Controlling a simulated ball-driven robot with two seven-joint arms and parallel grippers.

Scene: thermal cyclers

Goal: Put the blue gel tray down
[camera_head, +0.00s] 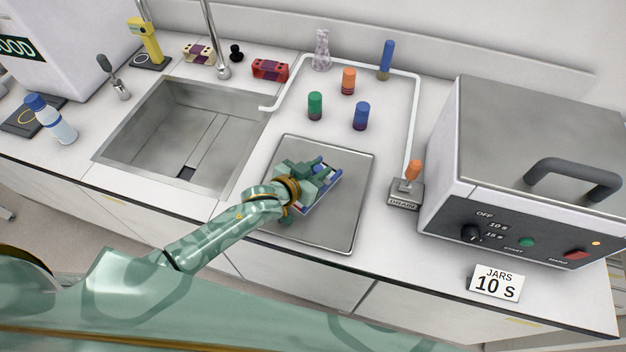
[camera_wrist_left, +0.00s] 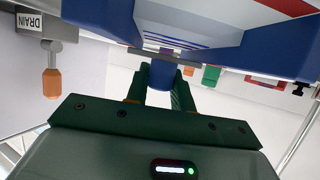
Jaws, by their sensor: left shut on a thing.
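The blue gel tray (camera_head: 325,196) is in the head view, at or just above a grey metal tray (camera_head: 345,228) on the counter; I cannot tell whether it touches. My left gripper (camera_head: 312,178) is shut on it and hides much of its left part. In the left wrist view the blue gel tray (camera_wrist_left: 200,60) fills the top of the picture, with the green fingers of my left gripper (camera_wrist_left: 163,78) at its near edge. My right gripper is not in view.
A sink (camera_head: 180,130) lies to the left. A large white machine (camera_head: 520,160) with a handle stands to the right, beside a drain block (camera_head: 404,195) with an orange handle. Green (camera_head: 315,106), orange (camera_head: 348,80) and blue (camera_head: 361,116) jars stand behind the metal tray.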

